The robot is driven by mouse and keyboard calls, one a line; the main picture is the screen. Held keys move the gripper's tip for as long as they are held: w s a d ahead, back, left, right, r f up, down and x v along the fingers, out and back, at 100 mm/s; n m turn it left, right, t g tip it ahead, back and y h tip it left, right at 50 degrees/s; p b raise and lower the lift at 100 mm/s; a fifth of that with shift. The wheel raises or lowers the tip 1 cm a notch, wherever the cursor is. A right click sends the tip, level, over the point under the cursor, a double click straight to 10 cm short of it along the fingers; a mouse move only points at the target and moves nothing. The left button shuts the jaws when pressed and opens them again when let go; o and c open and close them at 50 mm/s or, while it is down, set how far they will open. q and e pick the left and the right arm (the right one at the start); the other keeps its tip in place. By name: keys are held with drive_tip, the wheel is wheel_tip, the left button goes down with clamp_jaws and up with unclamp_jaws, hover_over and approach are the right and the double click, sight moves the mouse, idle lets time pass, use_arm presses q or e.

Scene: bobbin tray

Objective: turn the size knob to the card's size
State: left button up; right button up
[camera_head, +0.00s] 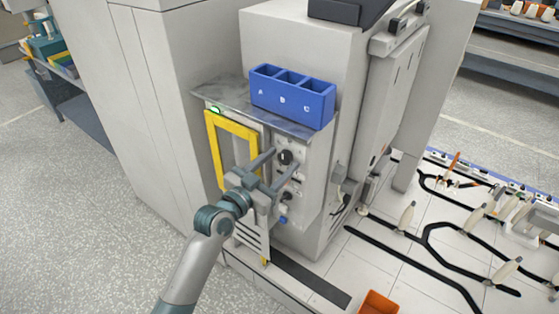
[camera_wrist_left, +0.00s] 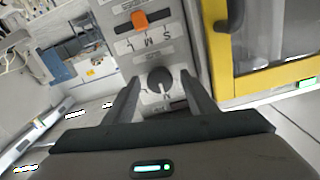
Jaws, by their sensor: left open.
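An orange knob (camera_wrist_left: 152,18) with the letters S, M and L beside it shows on the grey panel at the top of the left wrist view. A round dark knob (camera_wrist_left: 160,78) sits on the same panel; it also shows in the head view (camera_head: 286,157). My left gripper (camera_wrist_left: 160,84) is open, with one finger on each side of the dark knob; I cannot tell whether they touch it. In the head view, my left gripper (camera_head: 284,160) reaches to the panel front. I cannot make out a size card. My right gripper is not in view.
A yellow-framed door (camera_head: 231,122) is beside the panel. A blue bin with compartments A, B and C (camera_head: 292,108) stands on the ledge (camera_head: 232,92) above. An orange box (camera_head: 379,303) and a track (camera_head: 437,268) with bobbins lie to the right.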

use_arm(q)
drive_tip(key=c, duration=1)
drive_tip(key=shift+c, duration=0.2)
drive_tip(key=shift+n, duration=0.3)
drive_tip(key=n+p, duration=0.2)
drive_tip(key=n, duration=0.3)
drive_tip(key=shift+r, duration=0.15)
drive_tip(key=n+p, duration=0.2)
drive_tip(key=n, duration=0.4)
drive_tip(key=o, duration=1)
